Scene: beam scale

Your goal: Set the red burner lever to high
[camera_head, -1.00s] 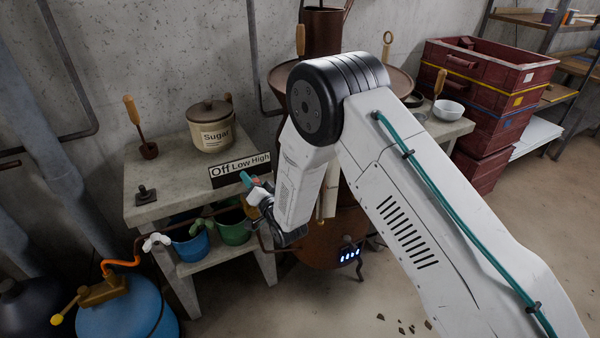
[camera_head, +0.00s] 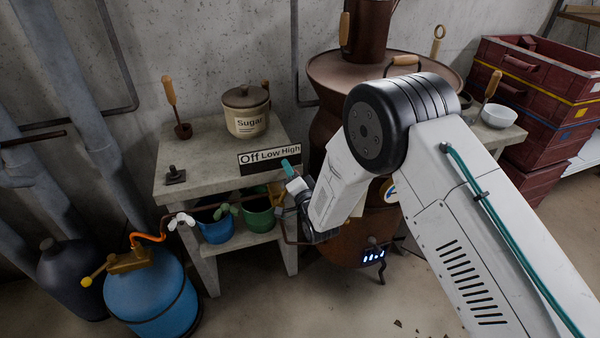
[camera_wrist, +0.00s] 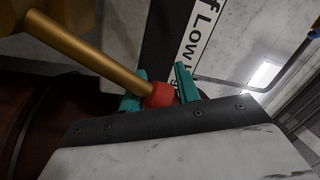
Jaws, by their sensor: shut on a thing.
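The red burner lever is a brass rod (camera_wrist: 85,50) with a red knob (camera_wrist: 162,96) at its end, seen in the wrist view. My gripper (camera_wrist: 160,88) has its teal fingers on either side of the red knob and is shut on it. The Off/Low/High label (camera_head: 270,156) hangs at the table's front edge in the head view; it also shows in the wrist view (camera_wrist: 196,45). In the head view my gripper (camera_head: 290,172) is below the "High" end of the label. The lever is hidden there behind the label and my arm.
A stone table (camera_head: 195,160) holds a sugar pot (camera_head: 246,122). The copper still (camera_head: 325,95) stands close behind my arm. Blue (camera_head: 215,228) and green (camera_head: 259,217) buckets sit below the table. A blue gas tank (camera_head: 150,300) is at lower left; red crates (camera_head: 530,75) stand at right.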

